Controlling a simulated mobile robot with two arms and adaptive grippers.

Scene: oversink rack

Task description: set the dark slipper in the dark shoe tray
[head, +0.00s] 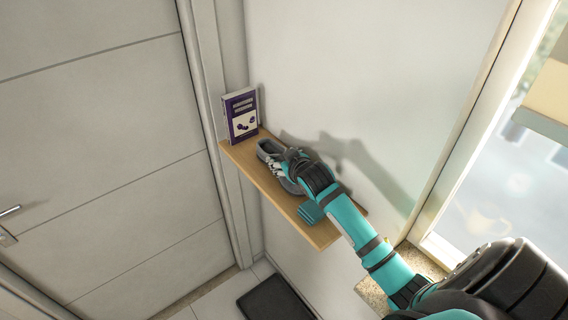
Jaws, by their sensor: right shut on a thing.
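The slipper (268,153) looks like a grey shoe and sits at the wooden wall shelf, its toe side partly hidden by my right gripper. My right gripper (290,163) reaches in from the lower right and is shut on the slipper. I cannot tell whether the slipper still touches the shelf. The dark shoe tray (276,300) lies flat on the floor below the shelf, cut off by the bottom edge of the view; the part I see is empty. My left gripper is not in view.
The wooden shelf (320,236) juts from the white wall. A purple and white book (241,116) stands upright at its far end. A panelled door (100,150) with a handle is on the left. A bright window (505,180) is on the right.

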